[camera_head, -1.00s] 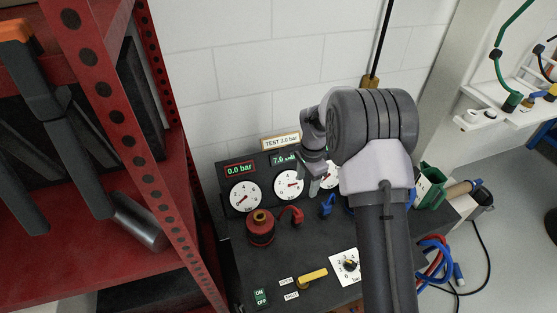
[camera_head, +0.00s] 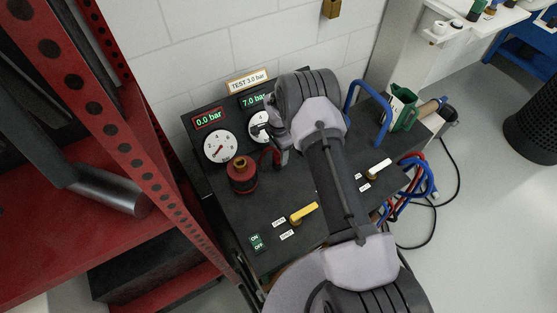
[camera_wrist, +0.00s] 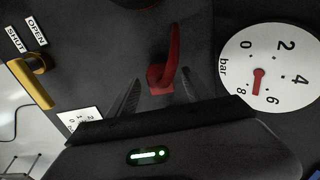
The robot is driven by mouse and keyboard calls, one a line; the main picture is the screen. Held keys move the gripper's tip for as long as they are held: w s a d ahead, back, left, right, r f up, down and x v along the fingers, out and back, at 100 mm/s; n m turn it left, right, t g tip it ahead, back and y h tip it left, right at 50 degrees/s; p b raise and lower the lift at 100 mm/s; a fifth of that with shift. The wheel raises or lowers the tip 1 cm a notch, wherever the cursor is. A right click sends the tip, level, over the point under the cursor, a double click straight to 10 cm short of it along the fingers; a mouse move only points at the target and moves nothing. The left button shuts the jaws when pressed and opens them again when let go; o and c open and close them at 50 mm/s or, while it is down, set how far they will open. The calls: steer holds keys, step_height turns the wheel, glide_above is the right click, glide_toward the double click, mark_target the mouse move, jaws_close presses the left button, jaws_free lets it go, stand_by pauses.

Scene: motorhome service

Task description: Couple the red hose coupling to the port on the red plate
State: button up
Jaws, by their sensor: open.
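My gripper (camera_wrist: 162,77) is open, its two fingers apart over the dark bench panel. A red bent piece (camera_wrist: 171,58) on a small square red base sits between and just beyond the fingertips; I cannot tell whether they touch it. In the head view my gripper (camera_head: 279,160) is low by the panel, partly hidden by my wrist. A red cylinder with a brass top (camera_head: 242,178) stands upright to its left; its dark red edge shows at the top of the wrist view. I cannot make out for certain which red part is the coupling or the port plate.
Gauges (camera_head: 220,147) stand behind, with a 0.0 bar display (camera_head: 208,119). A yellow lever (camera_head: 304,213) is in front and a white lever (camera_head: 378,169) to the right. A blue loop (camera_head: 383,112), green container (camera_head: 405,112) and hoses lie right. A red rack (camera_head: 150,160) bounds the left.

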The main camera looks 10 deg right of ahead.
steer(key=shift+f, duration=0.7)
steer(key=shift+r, duration=0.2)
steer(key=shift+c, duration=0.2)
jaws_close()
step_height(320, 180, up, 4)
steer(key=shift+s+d+p, duration=0.15)
steer(key=shift+p, duration=1)
steer(key=s+d+r+p, duration=0.1)
steer(key=s+d+p, duration=0.2)
steer(key=s+d, duration=0.6)
steer(key=s, duration=0.3)
steer(key=shift+d+r+p, duration=0.25)
steer(key=shift+d+p, duration=0.1)
steer(key=shift+d, duration=0.05)
